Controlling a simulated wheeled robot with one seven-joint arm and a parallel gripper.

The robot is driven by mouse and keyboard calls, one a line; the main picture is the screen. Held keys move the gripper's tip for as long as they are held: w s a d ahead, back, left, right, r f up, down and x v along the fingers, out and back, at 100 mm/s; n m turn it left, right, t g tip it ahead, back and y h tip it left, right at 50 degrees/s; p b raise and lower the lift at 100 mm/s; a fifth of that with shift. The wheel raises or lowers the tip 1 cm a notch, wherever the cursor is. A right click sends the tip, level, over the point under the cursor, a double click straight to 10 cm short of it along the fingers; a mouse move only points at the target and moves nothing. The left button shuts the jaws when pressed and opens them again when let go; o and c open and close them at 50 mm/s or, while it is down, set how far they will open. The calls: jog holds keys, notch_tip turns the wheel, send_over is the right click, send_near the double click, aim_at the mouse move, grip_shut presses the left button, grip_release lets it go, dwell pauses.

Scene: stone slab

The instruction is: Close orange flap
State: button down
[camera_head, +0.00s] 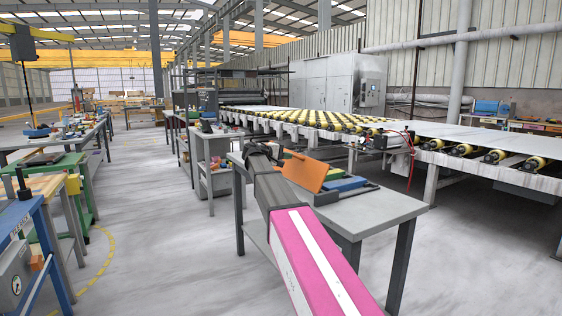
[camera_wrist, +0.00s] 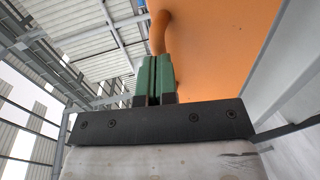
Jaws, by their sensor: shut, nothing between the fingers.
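The orange flap (camera_head: 305,171) stands raised and tilted above the grey table in the head view. In the wrist view the orange flap (camera_wrist: 218,40) fills the upper middle and right as a broad flat face. A rounded orange piece (camera_wrist: 159,32) lies just beyond my fingertips; whether they touch it I cannot tell. My gripper (camera_wrist: 154,62) has its green fingers together, with nothing between them, close beside the flap. In the head view my arm reaches to the flap's left, and the fingers are not clearly visible there.
The flap is at the grey worktable (camera_head: 370,207), with a blue item (camera_head: 346,184) in front of it. A roller conveyor (camera_head: 455,148) runs behind on the right. Other workbenches (camera_head: 55,140) stand on the left, with open floor (camera_head: 150,230) between.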

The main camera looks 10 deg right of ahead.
aim_at(307, 158)
jog(key=w+d+y, duration=0.1)
jog(key=d+y, duration=0.1)
jog(key=w+d+g+y, duration=0.1)
jog(key=d+y, duration=0.2)
jog(key=d+f+g+y, duration=0.1)
jog(key=d+y, duration=0.1)
jog(key=d, duration=0.1)
jog(key=shift+w+d+y, duration=0.25)
jog(key=shift+w+y, duration=0.15)
jog(key=shift+w+d+f+g+y, duration=0.2)
jog(key=shift+d+f+g+y, duration=0.2)
jog(key=shift+d+f+y, duration=0.3)
jog(key=shift+d+r+x, duration=0.1)
jog(key=shift+d+x, duration=0.1)
jog(key=shift+x, duration=0.9)
jog(key=shift+d+r+x, duration=0.15)
jog(key=shift+d+x, duration=0.05)
jog(key=shift+x, duration=0.85)
jog(key=shift+w+f, duration=0.1)
